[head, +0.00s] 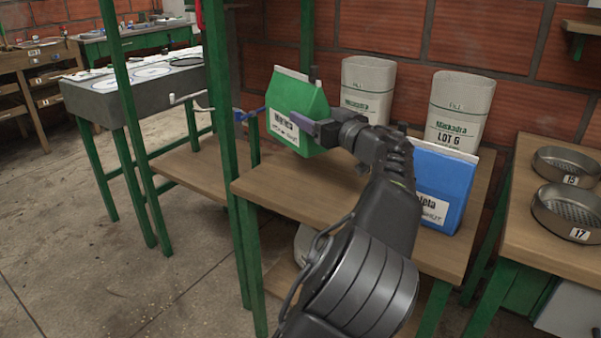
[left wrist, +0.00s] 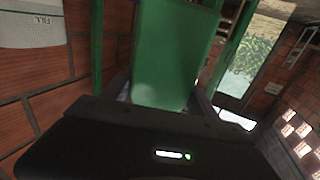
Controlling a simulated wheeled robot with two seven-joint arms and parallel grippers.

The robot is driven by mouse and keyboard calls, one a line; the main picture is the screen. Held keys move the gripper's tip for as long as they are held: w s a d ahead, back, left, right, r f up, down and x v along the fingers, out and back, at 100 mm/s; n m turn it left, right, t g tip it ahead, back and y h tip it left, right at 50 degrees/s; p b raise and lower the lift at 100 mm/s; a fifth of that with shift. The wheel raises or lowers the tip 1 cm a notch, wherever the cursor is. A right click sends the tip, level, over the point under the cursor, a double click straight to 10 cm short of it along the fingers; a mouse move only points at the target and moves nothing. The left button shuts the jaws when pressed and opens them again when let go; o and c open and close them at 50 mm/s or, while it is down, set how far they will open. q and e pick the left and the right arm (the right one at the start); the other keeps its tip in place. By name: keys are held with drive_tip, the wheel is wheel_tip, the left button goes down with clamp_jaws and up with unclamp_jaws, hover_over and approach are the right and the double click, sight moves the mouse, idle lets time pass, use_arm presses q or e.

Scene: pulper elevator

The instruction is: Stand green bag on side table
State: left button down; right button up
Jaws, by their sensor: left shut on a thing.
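The green bag (head: 297,98) with a white label is in my left gripper (head: 268,117), over the back left part of the wooden side table (head: 285,188). It leans slightly in the head view. I cannot tell whether its base touches the tabletop. The left gripper is shut on the bag, with a finger on either side. The bag also shows in the left wrist view (left wrist: 172,50), filling the space between the fingers. My right gripper is not in view.
A blue bag (head: 443,188) stands at the table's right, partly behind my arm. A green post (head: 218,90) rises left of the table. Sieves (head: 568,210) sit on the right bench.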

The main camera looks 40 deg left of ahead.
sight(313, 154)
use_arm(q)
drive_tip(key=shift+f+b, duration=0.65)
drive_tip(key=shift+f, duration=1.9)
drive_tip(key=shift+f+b, duration=0.6)
drive_tip(key=shift+f, duration=1.9)
drive_tip(key=shift+c, duration=1.1)
unclamp_jaws()
